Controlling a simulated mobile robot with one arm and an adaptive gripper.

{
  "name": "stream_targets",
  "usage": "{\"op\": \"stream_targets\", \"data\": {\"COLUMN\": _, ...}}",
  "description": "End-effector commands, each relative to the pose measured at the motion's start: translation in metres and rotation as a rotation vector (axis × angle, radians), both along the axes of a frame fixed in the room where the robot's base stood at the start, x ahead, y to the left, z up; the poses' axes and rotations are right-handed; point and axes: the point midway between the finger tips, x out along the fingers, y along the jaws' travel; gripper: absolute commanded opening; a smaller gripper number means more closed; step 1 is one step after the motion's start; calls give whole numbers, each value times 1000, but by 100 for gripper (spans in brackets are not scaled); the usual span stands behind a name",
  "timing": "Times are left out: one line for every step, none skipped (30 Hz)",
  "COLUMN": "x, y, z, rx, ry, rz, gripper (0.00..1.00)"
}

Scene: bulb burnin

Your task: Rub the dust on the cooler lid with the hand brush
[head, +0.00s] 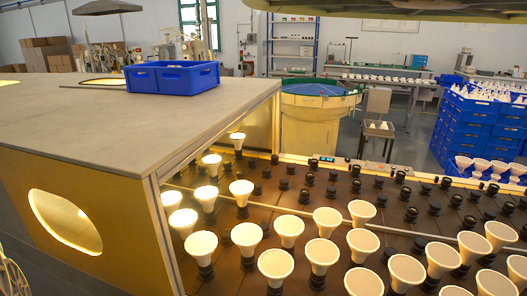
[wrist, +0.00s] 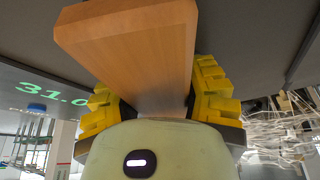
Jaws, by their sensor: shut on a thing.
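My gripper (wrist: 162,97) shows only in the wrist view. Its two yellow ribbed fingers are shut on a wooden block, which looks like the back or handle of the hand brush (wrist: 128,40). No bristles show. A dark grey surface lies behind the brush; I cannot tell whether they touch. In the head view, a big box-shaped housing at the left has a wide, flat, grey top, which looks like the cooler lid (head: 90,118). It looks dull and slightly mottled; I cannot make out a distinct dust patch.
A blue divided crate (head: 172,77) stands on the back of the lid. Lit bulbs (head: 200,245) stand in rows right of the housing. Stacked blue crates (head: 465,125) and a round green-rimmed machine (head: 318,115) are farther back. Green digits (wrist: 45,92) show in the wrist view.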

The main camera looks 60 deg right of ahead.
Motion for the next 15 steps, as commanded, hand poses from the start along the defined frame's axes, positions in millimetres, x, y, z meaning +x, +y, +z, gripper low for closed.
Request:
{"op": "stream_targets", "data": {"x": 2, "y": -1, "z": 2, "rx": -9, "ry": 5, "rz": -3, "gripper": 3}}
{"op": "stream_targets", "data": {"x": 4, "y": 0, "z": 2, "rx": -8, "ry": 3, "rz": -5, "gripper": 3}}
{"op": "stream_targets", "data": {"x": 6, "y": 1, "z": 3, "rx": -6, "ry": 1, "rz": -5, "gripper": 3}}
{"op": "stream_targets", "data": {"x": 9, "y": 1, "z": 0, "rx": -9, "ry": 0, "rz": -2, "gripper": 2}}
{"op": "stream_targets", "data": {"x": 10, "y": 2, "z": -1, "rx": -11, "ry": -1, "rz": 0, "gripper": 2}}
{"op": "stream_targets", "data": {"x": 13, "y": 2, "z": -1, "rx": -14, "ry": 1, "rz": -1, "gripper": 2}}
{"op": "stream_targets", "data": {"x": 14, "y": 3, "z": -2, "rx": -14, "ry": 3, "rz": 0, "gripper": 2}}
{"op": "stream_targets", "data": {"x": 16, "y": 3, "z": -2, "rx": -13, "ry": 3, "rz": -1, "gripper": 2}}
{"op": "stream_targets", "data": {"x": 19, "y": 4, "z": -1, "rx": -10, "ry": 1, "rz": -2, "gripper": 2}}
{"op": "stream_targets", "data": {"x": 20, "y": 5, "z": -1, "rx": -8, "ry": 1, "rz": -2, "gripper": 2}}
{"op": "stream_targets", "data": {"x": 21, "y": 5, "z": 0, "rx": -6, "ry": 2, "rz": -4, "gripper": 2}}
{"op": "stream_targets", "data": {"x": 23, "y": 5, "z": 0, "rx": -4, "ry": 0, "rz": -5, "gripper": 2}}
{"op": "stream_targets", "data": {"x": 23, "y": 5, "z": 0, "rx": -4, "ry": 0, "rz": -4, "gripper": 2}}
{"op": "stream_targets", "data": {"x": 23, "y": 5, "z": 0, "rx": -3, "ry": 0, "rz": -4, "gripper": 2}}
{"op": "stream_targets", "data": {"x": 23, "y": 6, "z": 0, "rx": -3, "ry": 0, "rz": -4, "gripper": 2}}
